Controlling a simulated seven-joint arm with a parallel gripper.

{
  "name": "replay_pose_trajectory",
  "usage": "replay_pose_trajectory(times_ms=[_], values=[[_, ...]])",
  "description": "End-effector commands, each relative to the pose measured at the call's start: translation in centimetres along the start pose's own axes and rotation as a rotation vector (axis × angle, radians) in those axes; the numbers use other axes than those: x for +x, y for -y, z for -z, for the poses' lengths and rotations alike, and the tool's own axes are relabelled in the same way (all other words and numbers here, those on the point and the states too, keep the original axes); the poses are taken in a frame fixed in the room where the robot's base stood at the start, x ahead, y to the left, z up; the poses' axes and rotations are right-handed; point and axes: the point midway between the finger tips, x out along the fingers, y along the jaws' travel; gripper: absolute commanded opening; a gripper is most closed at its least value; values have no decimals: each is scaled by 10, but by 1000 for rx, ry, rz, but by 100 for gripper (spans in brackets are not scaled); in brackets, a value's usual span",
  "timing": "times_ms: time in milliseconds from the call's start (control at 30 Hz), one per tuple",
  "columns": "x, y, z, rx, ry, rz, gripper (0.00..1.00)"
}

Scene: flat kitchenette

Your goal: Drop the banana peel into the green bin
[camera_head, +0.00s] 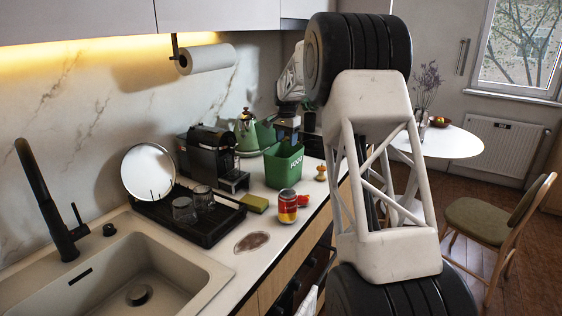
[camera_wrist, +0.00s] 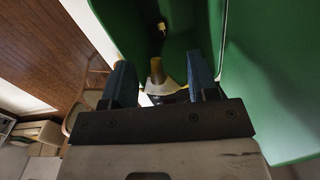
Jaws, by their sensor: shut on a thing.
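The green bin (camera_head: 283,172), with white lettering on its front, stands upright on the counter. My gripper (camera_head: 286,140) is just above the bin's opening, pointing down. In the wrist view the green walls of the bin (camera_wrist: 270,70) lie around and beyond the fingers. The blue fingers (camera_wrist: 160,82) have a brownish, pale-edged piece between them, the banana peel (camera_wrist: 157,74), and are shut on it. The peel cannot be made out in the head view. A small yellow bit (camera_wrist: 162,26) shows against the green inside; I cannot tell what it is.
A red and yellow can (camera_head: 288,207) and a small orange-topped object (camera_head: 320,173) stand near the bin. A green kettle (camera_head: 246,132) and a coffee machine (camera_head: 208,153) are behind, left. A dish tray (camera_head: 205,232) and a sink (camera_head: 140,270) are further left.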

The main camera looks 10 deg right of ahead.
Motion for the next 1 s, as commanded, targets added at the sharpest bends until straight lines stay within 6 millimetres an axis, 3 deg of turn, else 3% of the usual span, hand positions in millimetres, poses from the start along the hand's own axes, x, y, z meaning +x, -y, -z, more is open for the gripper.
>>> replay_pose_trajectory(times_ms=[300, 700, 733, 900, 1000], values=[[22, 0, 0, 0, 0, 0, 20], [25, 0, 0, 0, -1, 1, 20], [25, 0, 0, 0, -1, 1, 55], [25, 0, 0, 0, -1, 1, 81], [25, 0, 0, 0, -1, 0, 83]])
